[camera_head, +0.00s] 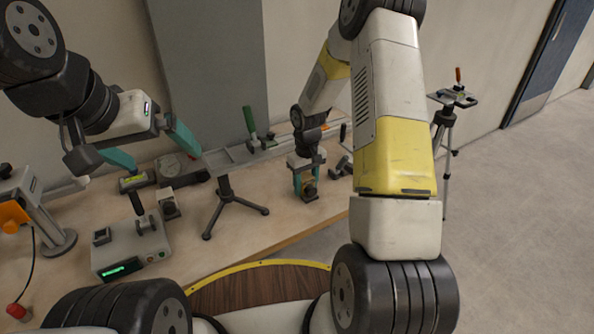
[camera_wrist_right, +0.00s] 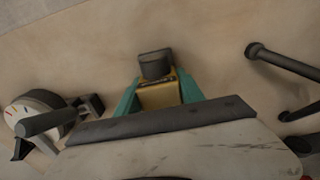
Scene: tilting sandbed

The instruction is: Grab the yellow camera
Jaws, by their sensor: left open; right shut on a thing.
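The yellow camera (camera_head: 309,191), with a dark round lens, is at the right part of the workbench. My right gripper (camera_head: 306,182) reaches down over it, with its teal fingers shut on the camera's sides. In the right wrist view the yellow camera (camera_wrist_right: 158,95) sits between the teal fingers of the right gripper (camera_wrist_right: 158,98), lens pointing away from the wrist. Whether it still touches the bench is hard to tell. My left gripper (camera_head: 163,160) is open and empty, above the left part of the bench, with its teal fingers wide apart.
A black tripod with a grey tray (camera_head: 232,158) stands left of the camera. A grey box with a green display (camera_head: 130,250) is at the front left. A dark tool (camera_head: 341,166) lies right of the camera. Another tripod (camera_head: 447,130) stands off the bench. Bare bench (camera_head: 275,225) lies in front.

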